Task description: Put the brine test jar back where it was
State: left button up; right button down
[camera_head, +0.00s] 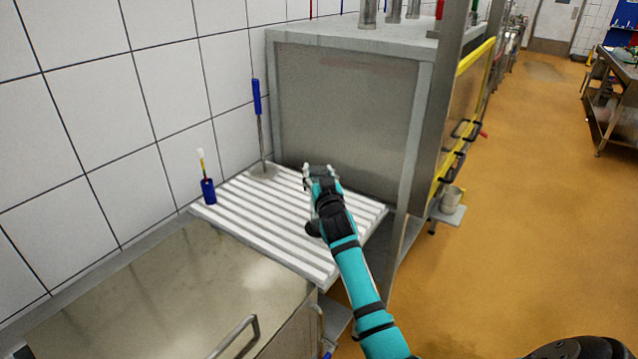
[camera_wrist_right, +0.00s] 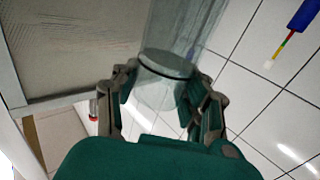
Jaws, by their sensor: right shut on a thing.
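In the right wrist view a clear, see-through jar (camera_wrist_right: 165,64) stands between the two fingers of my right gripper (camera_wrist_right: 162,105), which is shut on it. A greyish round end and a dark ring show on it. In the head view my right gripper (camera_head: 320,175) is over the far right part of the white ribbed drainboard (camera_head: 300,258). The jar can hardly be made out there, and I cannot tell whether it touches the board. My left gripper is not in view.
A blue weighted stick with a pale top (camera_head: 208,190) stands at the board's left corner. A blue-handled tool with a round disc (camera_head: 260,130) stands at the back by the wall. A large grey metal cabinet (camera_head: 340,105) rises behind. A steel lid (camera_head: 170,300) lies in front.

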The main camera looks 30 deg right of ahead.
notch_tip(320, 180, down, 3)
jog(key=shift+r, duration=0.1)
jog(key=shift+f, duration=0.2)
jog(key=c, duration=0.7)
grip_release()
jog(key=shift+s, duration=0.1)
jog(key=b+v, duration=0.1)
jog(key=v, duration=1.1)
jog(key=shift+a+r, duration=0.1)
